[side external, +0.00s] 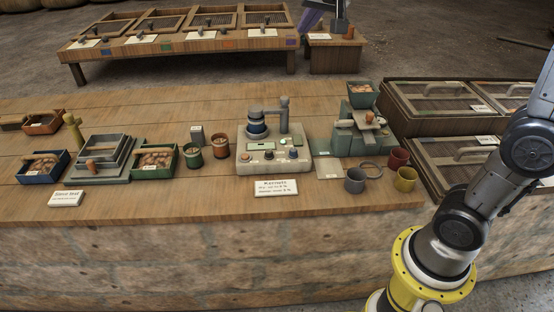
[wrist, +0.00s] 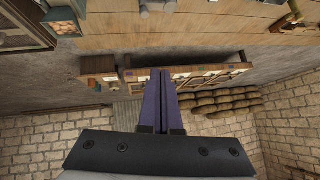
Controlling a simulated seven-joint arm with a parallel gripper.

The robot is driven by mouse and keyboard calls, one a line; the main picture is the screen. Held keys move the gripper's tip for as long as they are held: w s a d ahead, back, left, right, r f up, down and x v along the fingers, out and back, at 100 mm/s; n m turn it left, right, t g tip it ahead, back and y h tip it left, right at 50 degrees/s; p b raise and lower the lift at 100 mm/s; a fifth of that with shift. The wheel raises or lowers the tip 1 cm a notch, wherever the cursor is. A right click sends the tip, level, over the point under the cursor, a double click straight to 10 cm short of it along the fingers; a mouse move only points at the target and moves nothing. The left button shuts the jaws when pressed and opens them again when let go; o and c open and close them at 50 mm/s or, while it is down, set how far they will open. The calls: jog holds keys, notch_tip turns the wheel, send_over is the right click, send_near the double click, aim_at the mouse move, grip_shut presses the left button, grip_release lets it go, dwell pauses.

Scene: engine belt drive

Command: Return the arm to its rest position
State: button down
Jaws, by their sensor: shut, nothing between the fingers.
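My gripper (wrist: 165,72) shows in the wrist view as two long purple fingers, shut with nothing between them. The fingers are clear of the bench and point toward the far part of the room. In the side external view, a purple and grey part at the top edge looks like my gripper, cut off by the frame. My arm rises from its yellow base at the lower right and leaves the frame at the right edge.
A low rear table (side external: 175,46) carries several trays. The floor between bench and rear table is clear.

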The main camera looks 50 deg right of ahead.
jog(key=s+a+f+n+y, duration=0.1)
jog(key=s+a+f+n, duration=0.1)
jog(key=s, duration=0.6)
jog(key=s+a+f+n+y, duration=0.1)
jog(key=s+a+f, duration=0.15)
jog(key=s, duration=0.65)
jog(key=s+a+f+n+g+y, duration=0.2)
jog(key=s+a+f+n, duration=0.2)
jog(key=s+f+n, duration=0.2)
notch_tip(320, 180, down, 4)
jog(key=s, duration=0.2)
jog(key=shift+s+r, duration=0.2)
jog(key=shift+s, duration=0.2)
